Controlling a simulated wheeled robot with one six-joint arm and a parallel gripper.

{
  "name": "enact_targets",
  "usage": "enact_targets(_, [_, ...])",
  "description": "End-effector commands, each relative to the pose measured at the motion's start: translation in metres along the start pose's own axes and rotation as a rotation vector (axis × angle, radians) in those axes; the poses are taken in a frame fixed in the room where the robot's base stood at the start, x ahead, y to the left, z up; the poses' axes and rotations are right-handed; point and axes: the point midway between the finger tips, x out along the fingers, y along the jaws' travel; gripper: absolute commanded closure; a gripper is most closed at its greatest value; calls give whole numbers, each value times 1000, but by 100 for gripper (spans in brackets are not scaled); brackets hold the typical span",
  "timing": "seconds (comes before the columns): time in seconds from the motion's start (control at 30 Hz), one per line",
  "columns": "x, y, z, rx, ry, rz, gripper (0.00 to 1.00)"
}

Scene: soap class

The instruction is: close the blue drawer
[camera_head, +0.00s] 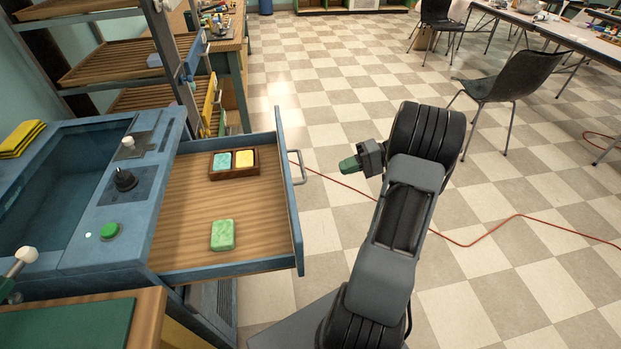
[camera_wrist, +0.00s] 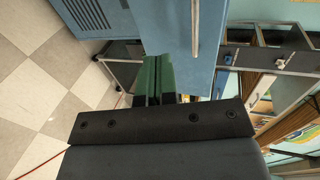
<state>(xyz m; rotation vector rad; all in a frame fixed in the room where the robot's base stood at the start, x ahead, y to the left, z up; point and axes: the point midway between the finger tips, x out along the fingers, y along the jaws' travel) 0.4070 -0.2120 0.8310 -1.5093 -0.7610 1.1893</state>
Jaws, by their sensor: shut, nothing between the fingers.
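The blue drawer (camera_head: 290,200) is pulled out of the blue cabinet at the left in the head view. Its wooden inside shows, and a metal handle (camera_head: 300,168) is on its front. In it are a green soap bar (camera_head: 222,235) and a dark wooden tray (camera_head: 234,175) with a teal and a yellow bar. My gripper (camera_head: 347,164) is shut and empty, to the right of the handle and apart from it in the head view. In the wrist view its green fingers (camera_wrist: 153,78) are together in front of the blue drawer front (camera_wrist: 213,40), with the handle (camera_wrist: 195,30) beyond the tips.
The blue cabinet top holds a basin (camera_head: 60,185), a black knob (camera_head: 124,179) and a green button (camera_head: 109,231). A wooden rack (camera_head: 115,62) stands behind. A red cable (camera_head: 455,240) crosses the checkered floor. A black chair (camera_head: 510,80) stands at the upper right.

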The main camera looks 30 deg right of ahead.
Motion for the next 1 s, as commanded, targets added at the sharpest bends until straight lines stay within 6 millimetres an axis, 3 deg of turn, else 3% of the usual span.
enact_targets(0.17, [20,0,1,-17,-6,-1,100])
enact_targets(0.6, [101,0,2,-15,-7,2,100])
enact_targets(1.0, [135,-11,1,-15,-3,3,100])
